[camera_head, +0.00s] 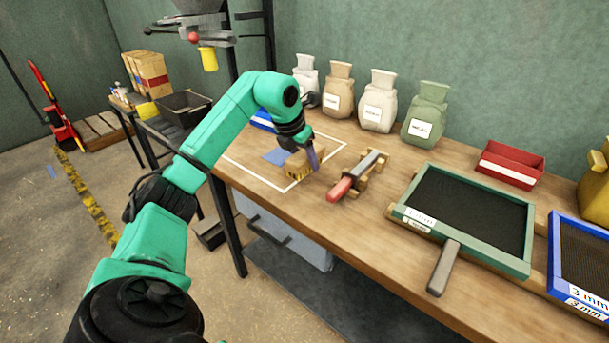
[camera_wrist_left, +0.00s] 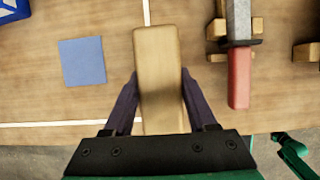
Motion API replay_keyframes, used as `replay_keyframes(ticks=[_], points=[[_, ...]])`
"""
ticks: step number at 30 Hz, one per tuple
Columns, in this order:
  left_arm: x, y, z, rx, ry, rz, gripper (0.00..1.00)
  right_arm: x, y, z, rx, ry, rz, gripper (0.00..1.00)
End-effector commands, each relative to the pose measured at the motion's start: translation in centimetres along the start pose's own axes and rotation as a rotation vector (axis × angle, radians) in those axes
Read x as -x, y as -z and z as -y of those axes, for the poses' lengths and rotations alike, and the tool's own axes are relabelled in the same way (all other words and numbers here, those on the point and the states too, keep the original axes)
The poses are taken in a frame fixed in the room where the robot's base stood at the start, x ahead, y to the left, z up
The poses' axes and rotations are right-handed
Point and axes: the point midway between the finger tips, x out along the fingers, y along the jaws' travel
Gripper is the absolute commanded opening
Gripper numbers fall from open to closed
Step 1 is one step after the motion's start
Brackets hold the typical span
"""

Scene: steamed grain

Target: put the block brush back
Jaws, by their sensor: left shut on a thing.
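The block brush (camera_head: 298,168) is a wooden block with yellowish bristles underneath. My left gripper (camera_head: 314,157) is shut on it, bristles facing down, near the front right part of a white outline (camera_head: 236,161) on the workbench. In the left wrist view the brush's wooden top (camera_wrist_left: 158,60) sits between the two purple fingers of my left gripper (camera_wrist_left: 160,106) and covers part of a white line. I cannot tell whether the bristles touch the bench. A flat blue square (camera_wrist_left: 82,62) lies to its left within the outline.
A red-handled tool (camera_head: 341,188) rests on wooden supports just right of the brush. A green-framed sieve (camera_head: 408,217), a blue-framed sieve (camera_head: 556,262) and a red bin (camera_head: 509,164) stand farther right. Several labelled sacks (camera_head: 378,102) line the wall.

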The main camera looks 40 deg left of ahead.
Motion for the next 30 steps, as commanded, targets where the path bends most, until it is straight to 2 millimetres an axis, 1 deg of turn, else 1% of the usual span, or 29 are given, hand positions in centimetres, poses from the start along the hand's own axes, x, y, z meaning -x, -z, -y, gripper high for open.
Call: replay_keyframes(ticks=[1, 3, 6, 13, 16, 17, 18, 19, 27, 30], points=[[-1.1, 0.5, 0.0, -0.001, 0.0, -0.004, 0.13, -0.3, -0.1, 0.0, 0.0, 0.0, 0.0, 0.0], [-2.3, 1.0, 0.0, 0.0, 0.0, -0.004, 0.13, -0.5, -0.1, -0.1, 0.001, -0.001, 0.001, 0.0], [-3.4, 1.5, 0.0, 0.0, 0.0, -0.002, 0.13, -0.6, -0.1, -0.2, 0.002, -0.003, 0.001, 0.0], [-3.4, 1.4, 0.0, 0.0, 0.0, 0.001, 0.13, -0.5, -0.2, -0.5, 0.004, -0.007, 0.002, 0.0], [-3.7, 1.6, 0.0, 0.0, -0.001, 0.0, 0.13, -0.7, -0.2, -0.6, 0.004, -0.009, 0.003, 0.0], [-3.7, 1.5, 0.0, 0.0, -0.001, 0.0, 0.65, -0.7, -0.2, -0.7, 0.004, -0.009, 0.003, 0.0], [-3.7, 1.5, 0.0, 0.0, -0.001, 0.0, 0.8, -0.6, -0.2, -0.7, 0.004, -0.009, 0.003, 0.0], [-3.7, 1.5, 0.0, 0.0, -0.001, 0.0, 0.87, -0.6, -0.2, -0.7, 0.004, -0.009, 0.003, 0.0], [-3.6, 1.5, 0.0, 0.0, 0.0, 0.0, 0.87, -0.6, -0.2, -0.7, 0.004, -0.009, 0.003, 0.0], [-3.0, 1.3, 0.0, 0.0, 0.0, 0.0, 0.87, -0.4, -0.2, -0.7, 0.004, -0.009, 0.003, 0.0]])
